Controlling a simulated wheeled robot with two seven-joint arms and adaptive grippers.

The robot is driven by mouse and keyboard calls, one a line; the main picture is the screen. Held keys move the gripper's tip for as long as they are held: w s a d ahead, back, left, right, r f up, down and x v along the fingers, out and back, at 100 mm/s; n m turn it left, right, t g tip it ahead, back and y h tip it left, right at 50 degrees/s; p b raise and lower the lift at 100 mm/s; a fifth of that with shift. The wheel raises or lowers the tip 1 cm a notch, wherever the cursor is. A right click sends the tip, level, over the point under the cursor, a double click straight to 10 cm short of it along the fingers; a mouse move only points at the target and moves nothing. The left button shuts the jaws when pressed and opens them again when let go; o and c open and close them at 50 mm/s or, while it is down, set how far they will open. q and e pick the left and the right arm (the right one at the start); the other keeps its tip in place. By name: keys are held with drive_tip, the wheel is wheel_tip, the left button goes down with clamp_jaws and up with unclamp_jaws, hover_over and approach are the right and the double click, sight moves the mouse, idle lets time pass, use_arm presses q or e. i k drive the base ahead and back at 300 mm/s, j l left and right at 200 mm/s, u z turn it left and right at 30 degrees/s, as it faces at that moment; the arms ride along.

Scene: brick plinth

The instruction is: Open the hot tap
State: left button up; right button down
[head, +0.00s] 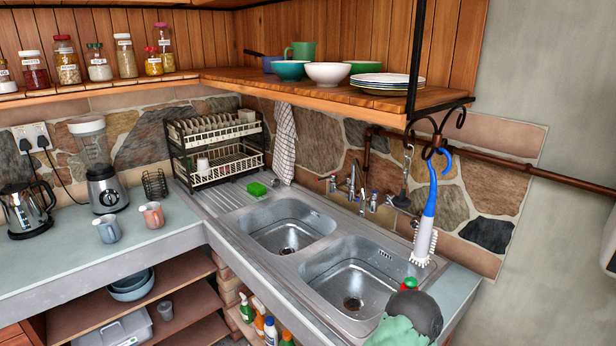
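The sink tap (352,182) stands at the back edge of the double sink, against the stone wall. It has an upright curved metal spout. A small handle (333,184) is on its left and another handle (374,200) on its right. The handles are too small for me to tell surely which is hot or whether either is turned. Neither of my grippers shows in the head view, and nothing touches the tap.
The steel double sink (287,268) has two empty basins. A blue-and-white brush (427,215) hangs from a bracket to the right of the tap. A low shelf (345,99) overhangs the back. A dish rack (215,150) stands left. Green and dark grey items (405,322) lie front right.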

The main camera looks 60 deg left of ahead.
sight(334, 176)
drive_tip(key=l+u, duration=0.15)
drive_tip(key=u, duration=1.9)
drive_tip(key=i+j, duration=0.15)
drive_tip(key=j, duration=0.25)
drive_tip(key=i+j, duration=0.15)
drive_tip(key=j, duration=0.2)
drive_tip(key=i+j, duration=0.15)
drive_tip(key=j, duration=0.25)
drive_tip(key=i+j, duration=0.15)
drive_tip(key=j, duration=0.2)
drive_tip(key=i+j, duration=0.15)
drive_tip(key=j, duration=0.25)
